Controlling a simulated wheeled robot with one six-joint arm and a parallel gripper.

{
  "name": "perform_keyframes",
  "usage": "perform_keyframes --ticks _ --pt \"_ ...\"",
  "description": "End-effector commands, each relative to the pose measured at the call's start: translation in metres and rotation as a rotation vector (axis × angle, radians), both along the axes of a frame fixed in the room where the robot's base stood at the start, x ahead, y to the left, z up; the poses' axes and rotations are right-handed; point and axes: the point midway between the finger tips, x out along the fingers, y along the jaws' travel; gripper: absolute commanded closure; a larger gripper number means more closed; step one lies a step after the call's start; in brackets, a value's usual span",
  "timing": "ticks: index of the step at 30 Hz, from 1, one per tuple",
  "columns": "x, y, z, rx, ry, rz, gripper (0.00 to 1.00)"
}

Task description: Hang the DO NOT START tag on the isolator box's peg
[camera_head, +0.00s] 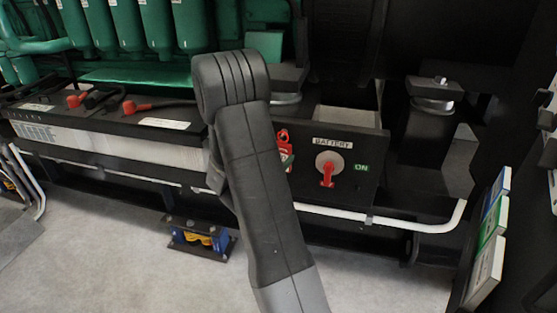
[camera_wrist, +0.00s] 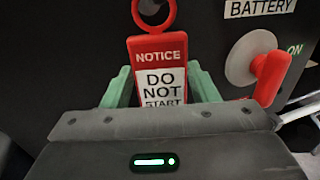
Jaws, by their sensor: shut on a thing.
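The DO NOT START tag (camera_wrist: 158,78) is red and white with a red ring at its top. My gripper (camera_wrist: 160,88) is shut on its lower part, with pale green fingers at both sides. The tag is upright against the front of the black isolator box (camera_wrist: 75,45). In the head view the tag (camera_head: 283,138) shows only partly beside my arm, at the left of the isolator box (camera_head: 347,198). The box carries a BATTERY label and a red rotary handle (camera_head: 327,174).
The red handle (camera_wrist: 270,75) is close to the right of my gripper. A white pipe (camera_head: 400,221) runs below the box. A battery bank (camera_head: 120,135) with red terminals is at the left.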

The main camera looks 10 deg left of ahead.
Motion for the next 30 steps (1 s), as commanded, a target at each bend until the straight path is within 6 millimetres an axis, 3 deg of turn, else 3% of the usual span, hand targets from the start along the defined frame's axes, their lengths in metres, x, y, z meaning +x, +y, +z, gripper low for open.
perform_keyframes --ticks 14,15,18,30 --pt "0.0 0.0 0.0003 0.0 0.0 0.0 0.68" --pt "0.0 -0.0001 0.0003 0.0 0.0 0.0 0.39" --pt "0.0 0.0 0.0003 0.0 0.0 0.0 0.21" --pt "-0.008 0.0029 0.0003 0.0 0.0 0.001 0.21"
